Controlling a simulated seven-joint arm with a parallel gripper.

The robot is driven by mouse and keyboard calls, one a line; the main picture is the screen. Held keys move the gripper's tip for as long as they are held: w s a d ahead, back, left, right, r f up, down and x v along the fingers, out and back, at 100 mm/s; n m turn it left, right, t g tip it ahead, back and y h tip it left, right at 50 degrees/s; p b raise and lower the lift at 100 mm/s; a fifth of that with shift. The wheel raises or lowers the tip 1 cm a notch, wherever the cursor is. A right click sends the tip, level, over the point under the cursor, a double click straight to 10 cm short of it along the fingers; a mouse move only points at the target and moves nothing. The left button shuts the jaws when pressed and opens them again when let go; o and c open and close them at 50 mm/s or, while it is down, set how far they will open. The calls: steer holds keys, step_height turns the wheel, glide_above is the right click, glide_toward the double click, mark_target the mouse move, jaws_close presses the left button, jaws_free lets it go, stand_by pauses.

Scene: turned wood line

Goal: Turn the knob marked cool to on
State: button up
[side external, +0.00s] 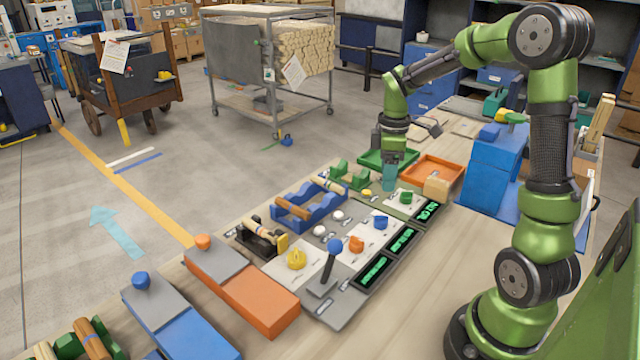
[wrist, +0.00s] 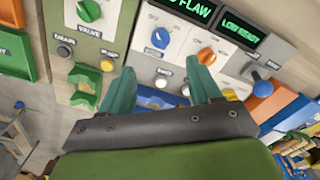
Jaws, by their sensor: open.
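The grey control panel (side external: 334,309) carries a row of knobs: yellow (side external: 296,259), orange (side external: 356,244), blue (side external: 380,222) and green (side external: 405,197). In the wrist view I see the green knob (wrist: 88,11) above the word VALVE, the blue knob (wrist: 160,38) and the orange knob (wrist: 206,56). I cannot read the word cool on any of them. My gripper (side external: 390,178) hangs above the far end of the panel, and its teal fingers (wrist: 161,86) are spread and empty. No knob is between them or touched.
White buttons (wrist: 161,81), a yellow button (side external: 366,193) and a blue-balled lever (side external: 334,247) share the panel. Green displays (side external: 375,271) line its right edge. A blue cradle (side external: 310,207), orange tray (side external: 433,171) and orange box (side external: 243,290) stand around it. Bare table lies to the right.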

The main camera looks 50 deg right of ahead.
mark_target(382, 216)
step_height(382, 216, down, 12)
steer(key=shift+f, duration=0.1)
stand_by(0.4)
steer(key=c, duration=1)
steer(key=shift+c, duration=0.2)
